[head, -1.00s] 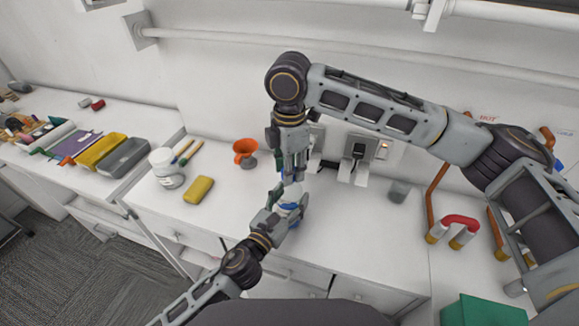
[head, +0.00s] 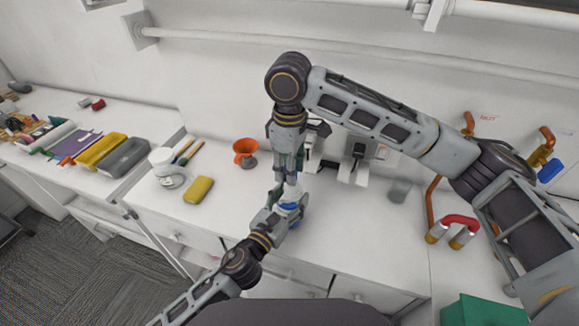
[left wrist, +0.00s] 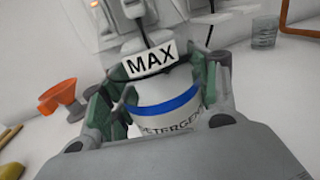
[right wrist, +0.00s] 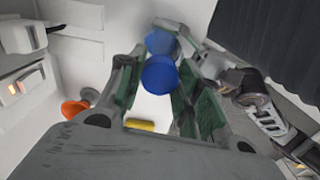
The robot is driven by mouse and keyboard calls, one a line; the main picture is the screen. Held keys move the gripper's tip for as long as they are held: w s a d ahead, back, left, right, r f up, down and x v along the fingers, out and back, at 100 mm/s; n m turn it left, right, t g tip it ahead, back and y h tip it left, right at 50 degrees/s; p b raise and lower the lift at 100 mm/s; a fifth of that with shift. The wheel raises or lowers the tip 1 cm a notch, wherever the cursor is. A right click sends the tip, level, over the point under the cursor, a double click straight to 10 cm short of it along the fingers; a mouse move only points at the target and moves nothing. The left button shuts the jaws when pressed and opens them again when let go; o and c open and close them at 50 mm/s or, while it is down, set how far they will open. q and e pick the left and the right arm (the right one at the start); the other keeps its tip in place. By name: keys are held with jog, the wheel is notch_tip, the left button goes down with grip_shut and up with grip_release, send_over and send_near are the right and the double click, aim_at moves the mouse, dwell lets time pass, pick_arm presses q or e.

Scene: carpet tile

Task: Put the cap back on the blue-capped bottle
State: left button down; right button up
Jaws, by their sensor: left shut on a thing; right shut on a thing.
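The white bottle (head: 292,197) stands on the counter; its blue band (left wrist: 166,104) and part of the word DETERGENT show in the left wrist view. My left gripper (head: 286,208) is shut around the bottle from the front left. My right gripper (head: 289,176) points down directly above the bottle. In the right wrist view a round blue cap (right wrist: 160,75) sits between its fingers, and the gripper is shut on it. A second blue shape lies just beyond the cap. The contact between cap and bottle neck is hidden, so I cannot tell whether they touch.
A clear glass (head: 399,190) and a red-handled pipe (head: 460,222) are at right. Wall sockets (head: 357,152) are close behind. The counter's right-front part is clear.

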jog(key=shift+m, duration=1.2)
jog(key=o, duration=1.1)
jog(key=shift+r, duration=2.25)
jog(key=shift+c, duration=0.2)
